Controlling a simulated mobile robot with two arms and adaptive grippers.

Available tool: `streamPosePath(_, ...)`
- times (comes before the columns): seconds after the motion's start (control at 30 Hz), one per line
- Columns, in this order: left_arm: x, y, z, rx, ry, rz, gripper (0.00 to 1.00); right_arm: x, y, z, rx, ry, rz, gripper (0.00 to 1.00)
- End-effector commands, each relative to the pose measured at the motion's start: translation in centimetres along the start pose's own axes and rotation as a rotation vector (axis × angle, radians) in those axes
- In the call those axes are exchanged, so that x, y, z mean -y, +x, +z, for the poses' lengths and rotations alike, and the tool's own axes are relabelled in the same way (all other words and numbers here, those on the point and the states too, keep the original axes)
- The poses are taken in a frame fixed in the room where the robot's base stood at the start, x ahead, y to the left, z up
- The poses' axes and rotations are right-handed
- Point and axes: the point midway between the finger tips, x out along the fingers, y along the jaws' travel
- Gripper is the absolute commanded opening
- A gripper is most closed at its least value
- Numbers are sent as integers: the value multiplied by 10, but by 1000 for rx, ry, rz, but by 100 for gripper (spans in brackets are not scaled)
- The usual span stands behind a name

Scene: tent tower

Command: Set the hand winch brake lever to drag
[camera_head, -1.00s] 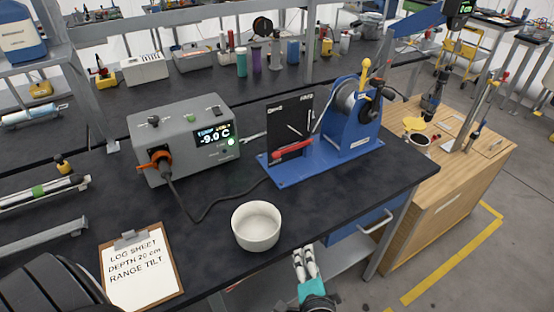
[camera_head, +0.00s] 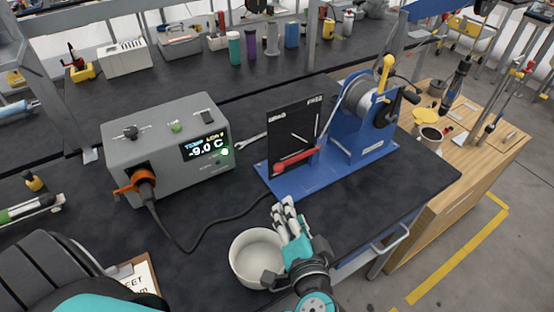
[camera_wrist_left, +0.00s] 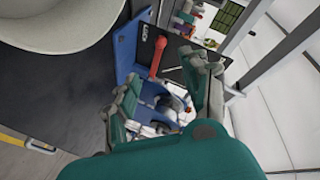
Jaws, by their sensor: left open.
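The blue hand winch (camera_head: 360,125) stands on the dark bench, with a cable drum and a black crank at its right. A red-handled lever (camera_head: 297,158) lies nearly level, low across its upright black panel (camera_head: 280,128). The panel's small labels are too blurred to read surely. A yellow-knobbed lever (camera_head: 386,68) stands up by the drum. My left gripper (camera_head: 285,209) is open and empty, above the bowl's right edge and in front of the winch base, apart from the red lever. In the left wrist view the red lever (camera_wrist_left: 158,55) shows beyond the open fingers (camera_wrist_left: 167,85). My right gripper is out of view.
A white bowl (camera_head: 245,259) stands close beside my left gripper. A grey temperature box (camera_head: 160,150) reading -9.0 C stands left of the winch, its black cable looping across the bench. A wrench (camera_head: 250,142) lies between them. A clipboard (camera_head: 140,280) is partly covered by my arm.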

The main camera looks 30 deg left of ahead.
Motion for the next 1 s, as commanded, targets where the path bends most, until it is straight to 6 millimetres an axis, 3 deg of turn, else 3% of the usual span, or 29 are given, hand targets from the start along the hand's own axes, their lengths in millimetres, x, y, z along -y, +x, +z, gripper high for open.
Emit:
streamPosePath(0.17,2,20,-1,-1,4,-4,46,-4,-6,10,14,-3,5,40)
streamPosePath(0.4,3,72,-2,-2,6,-6,46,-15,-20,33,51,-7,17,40)
streamPosePath(0.7,3,135,-1,0,5,-4,46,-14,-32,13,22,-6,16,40)
streamPosePath(1.0,1,170,0,0,2,-1,46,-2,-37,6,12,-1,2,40)
